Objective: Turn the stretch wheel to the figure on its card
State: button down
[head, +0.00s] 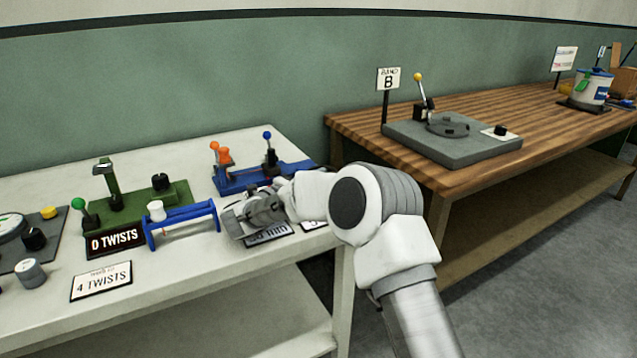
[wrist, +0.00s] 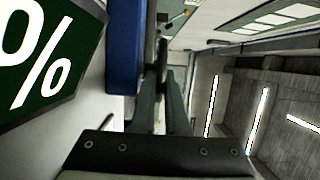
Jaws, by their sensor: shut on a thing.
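The blue stretch stand (head: 240,181), with orange clamps and a blue-knobbed lever, is on the white table; its blue side also shows in the wrist view (wrist: 125,50). My gripper (wrist: 163,92) is in front of this stand, shut on a narrow dark edge that looks like the stretch wheel (wrist: 163,58). The rest of the wheel is hidden by my fingers and arm. A dark green readout with a white "%" (wrist: 40,60) fills the left of the wrist view; its figure is cut off. A white card (head: 268,235) below my gripper is partly covered and hard to read.
Left of my gripper are a blue roller frame (head: 182,228), a green twist stand (head: 135,205) reading "0 TWISTS" and a "4 TWISTS" card (head: 101,281). A wooden bench (head: 455,180) with a grey fixture (head: 450,142) is at right. Grey floor is clear at lower right.

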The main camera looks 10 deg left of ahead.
jog(key=shift+w+m+g+h, duration=0.1)
jog(key=shift+m+g+h, duration=0.6)
jog(key=shift+h, duration=0.1)
jog(key=c, duration=1.2)
grip_release()
jog(key=shift+p+v, duration=0.75)
jog(key=shift+v, duration=3.05)
